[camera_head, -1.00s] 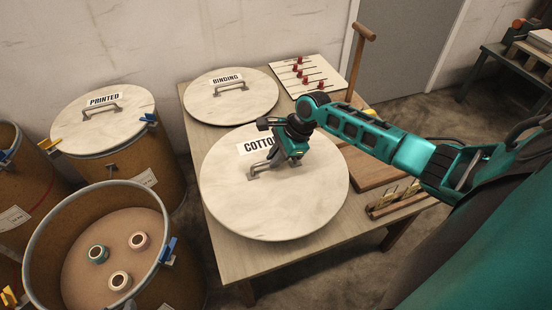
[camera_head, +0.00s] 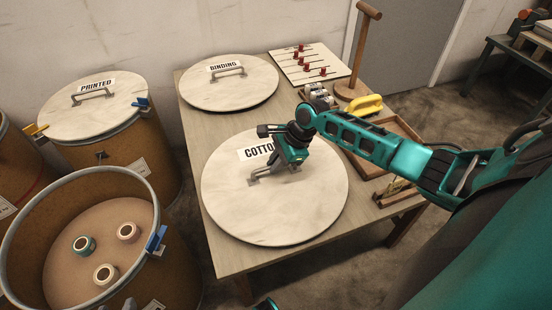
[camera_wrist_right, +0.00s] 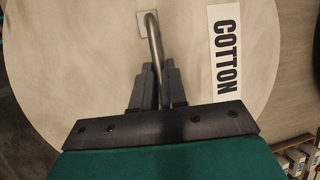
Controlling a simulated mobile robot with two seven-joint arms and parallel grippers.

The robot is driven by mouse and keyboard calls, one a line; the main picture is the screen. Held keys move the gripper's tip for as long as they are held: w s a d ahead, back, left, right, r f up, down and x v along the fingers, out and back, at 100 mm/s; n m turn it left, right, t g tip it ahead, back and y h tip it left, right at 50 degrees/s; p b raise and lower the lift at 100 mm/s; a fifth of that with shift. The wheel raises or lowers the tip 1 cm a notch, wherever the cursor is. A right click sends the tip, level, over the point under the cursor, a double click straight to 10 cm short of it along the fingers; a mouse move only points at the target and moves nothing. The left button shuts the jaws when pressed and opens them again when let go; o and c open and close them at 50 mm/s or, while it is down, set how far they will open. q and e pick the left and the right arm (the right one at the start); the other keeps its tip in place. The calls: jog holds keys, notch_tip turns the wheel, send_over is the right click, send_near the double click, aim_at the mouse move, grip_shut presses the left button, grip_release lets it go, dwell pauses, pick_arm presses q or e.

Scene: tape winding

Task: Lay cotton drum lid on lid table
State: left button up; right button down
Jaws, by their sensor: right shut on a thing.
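The cotton drum lid (camera_head: 250,215) is a large pale round disc with a COTTON label and a metal handle (camera_head: 262,174). It lies flat over the front part of the wooden lid table (camera_head: 225,248); I cannot tell whether it touches the top. My right gripper (camera_head: 283,168) is shut on this handle. In the right wrist view, the handle (camera_wrist_right: 153,40) runs between the fingers (camera_wrist_right: 157,90), and the lid (camera_wrist_right: 80,75) spreads below. The open drum (camera_head: 25,225), with several tape rolls inside, stands left of the table.
The binding lid (camera_head: 200,95) lies at the table's back left. A peg board (camera_head: 310,65), a wooden stand (camera_head: 360,60), a yellow object (camera_head: 363,106) and a wooden tray (camera_head: 390,130) are at the back and right. The printed drum lid (camera_head: 75,115) covers another drum.

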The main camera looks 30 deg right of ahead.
jog(key=shift+w, duration=0.1)
jog(key=c, duration=1.1)
grip_release()
jog(key=shift+f, duration=0.1)
jog(key=shift+s+f, duration=0.1)
jog(key=shift+s, duration=0.1)
jog(key=p+v, duration=0.5)
jog(key=v, duration=0.8)
jog(key=shift+w, duration=0.15)
